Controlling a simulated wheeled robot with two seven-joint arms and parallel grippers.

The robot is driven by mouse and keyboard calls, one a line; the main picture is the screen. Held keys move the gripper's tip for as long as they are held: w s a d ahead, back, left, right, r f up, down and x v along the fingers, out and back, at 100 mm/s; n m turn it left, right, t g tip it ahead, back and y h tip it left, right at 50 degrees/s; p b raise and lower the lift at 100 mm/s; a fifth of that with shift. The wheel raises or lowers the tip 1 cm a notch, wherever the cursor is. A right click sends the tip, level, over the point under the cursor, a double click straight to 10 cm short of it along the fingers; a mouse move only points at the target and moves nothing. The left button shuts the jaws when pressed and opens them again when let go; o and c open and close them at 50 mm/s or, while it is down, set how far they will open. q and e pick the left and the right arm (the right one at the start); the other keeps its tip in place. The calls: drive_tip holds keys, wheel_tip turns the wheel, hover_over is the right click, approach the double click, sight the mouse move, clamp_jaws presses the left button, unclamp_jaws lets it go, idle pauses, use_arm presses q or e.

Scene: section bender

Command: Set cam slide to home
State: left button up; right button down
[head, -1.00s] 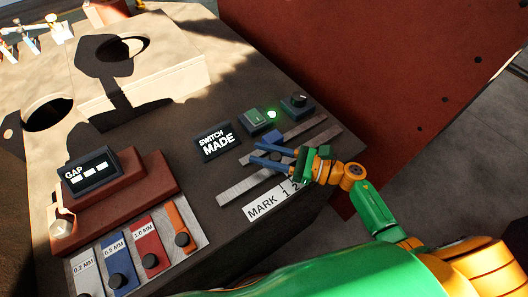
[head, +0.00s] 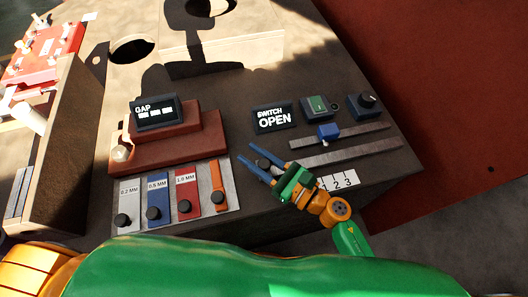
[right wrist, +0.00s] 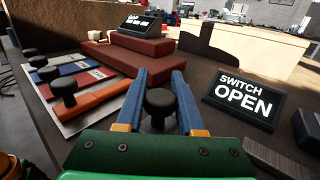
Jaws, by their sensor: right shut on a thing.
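Two grey slide rails lie on the dark machine top. My right gripper (head: 250,155) is at the left end of the lower rail (head: 350,153), beside the white mark strip (head: 345,180), whose 2 and 3 show. Its blue fingers are shut on a black knob (right wrist: 160,104), which stands upright between them in the right wrist view. Whether this knob belongs to the cam slide is not labelled. A blue block (head: 328,131) sits on the upper rail (head: 365,131). The switch display (head: 274,118) reads OPEN. My left gripper is not in view.
A gap display (head: 156,112) stands on a red-brown stepped block (head: 165,150) at left. Several gauge strips with black knobs lie on a grey plate (head: 232,185) in front. A green switch (head: 318,104) and a dark rotary knob (head: 366,101) stand behind the rails.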

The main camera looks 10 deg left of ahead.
sight(268, 170)
drive_tip(key=shift+s+a, duration=0.1)
drive_tip(key=c, duration=0.8)
unclamp_jaws()
drive_tip(key=shift+o, duration=1.4)
drive_tip(key=shift+a, duration=0.2)
drive_tip(key=shift+s+d+f, duration=0.1)
drive_tip(key=shift+s+d, duration=0.05)
drive_tip(key=shift+d, duration=0.25)
drive_tip(key=b+v, duration=0.1)
drive_tip(key=v, duration=0.5)
drive_tip(key=shift+b, duration=0.4)
drive_tip(key=shift+s+d, duration=0.1)
